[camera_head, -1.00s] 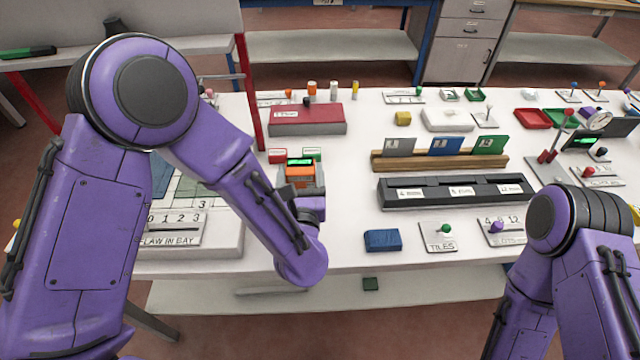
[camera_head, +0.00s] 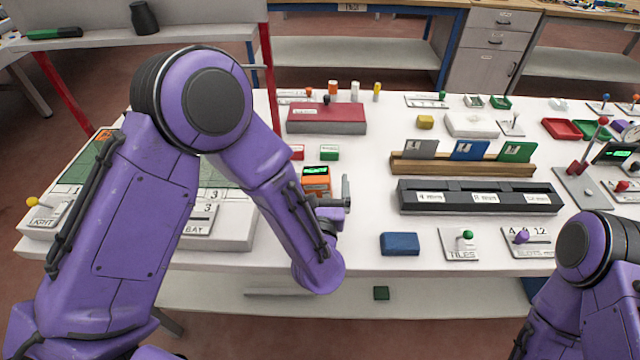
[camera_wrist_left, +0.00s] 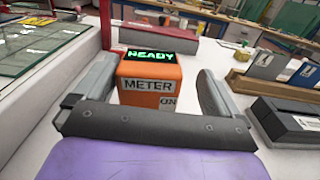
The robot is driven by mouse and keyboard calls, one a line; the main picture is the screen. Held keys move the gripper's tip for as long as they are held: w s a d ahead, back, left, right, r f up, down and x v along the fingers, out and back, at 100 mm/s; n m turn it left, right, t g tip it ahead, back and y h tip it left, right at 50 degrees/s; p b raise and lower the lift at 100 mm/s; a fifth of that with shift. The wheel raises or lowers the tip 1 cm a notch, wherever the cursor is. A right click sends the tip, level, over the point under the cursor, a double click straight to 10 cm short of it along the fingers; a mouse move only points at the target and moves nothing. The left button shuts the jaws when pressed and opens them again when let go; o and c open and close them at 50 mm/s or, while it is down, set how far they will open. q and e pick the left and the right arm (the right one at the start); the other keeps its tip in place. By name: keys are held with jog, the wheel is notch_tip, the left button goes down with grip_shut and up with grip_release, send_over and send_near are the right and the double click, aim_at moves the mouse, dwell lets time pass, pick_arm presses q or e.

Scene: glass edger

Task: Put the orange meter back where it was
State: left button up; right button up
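The orange meter (camera_head: 316,181) stands upright on the white table, its lit green display on top. In the left wrist view the meter (camera_wrist_left: 148,88) shows a METER label and a READY display. My left gripper (camera_wrist_left: 157,90) is open around it, one finger on each side. A gap shows between the meter and the right finger; the left finger looks close to the meter's left side, and I cannot tell if it touches. In the head view my left gripper (camera_head: 330,192) is partly hidden by my own forearm. My right gripper is out of view.
Red (camera_head: 297,152) and green (camera_head: 329,153) small blocks sit behind the meter. A dark red box (camera_head: 327,119) lies farther back. A wooden card rack (camera_head: 462,168) and black slotted holder (camera_head: 480,197) stand to the right. A blue block (camera_head: 400,243) lies near the front edge.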

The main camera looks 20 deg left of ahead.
aim_at(320, 189)
pick_arm(q)
jog(key=shift+r+p, duration=0.3)
jog(key=shift+p, duration=0.05)
jog(key=s, duration=0.1)
jog(key=s+b, duration=0.1)
jog(key=s+f+b, duration=0.1)
jog(key=shift+s+d, duration=0.1)
jog(key=shift+d, duration=0.3)
jog(key=v, duration=0.2)
jog(key=b+v, duration=0.1)
jog(key=v, duration=0.2)
jog(key=b+v, duration=0.1)
jog(key=v, duration=0.2)
jog(key=shift+s+d+r, duration=0.1)
jog(key=shift+s+r, duration=0.1)
jog(key=shift+r, duration=0.15)
jog(key=shift+s, duration=0.1)
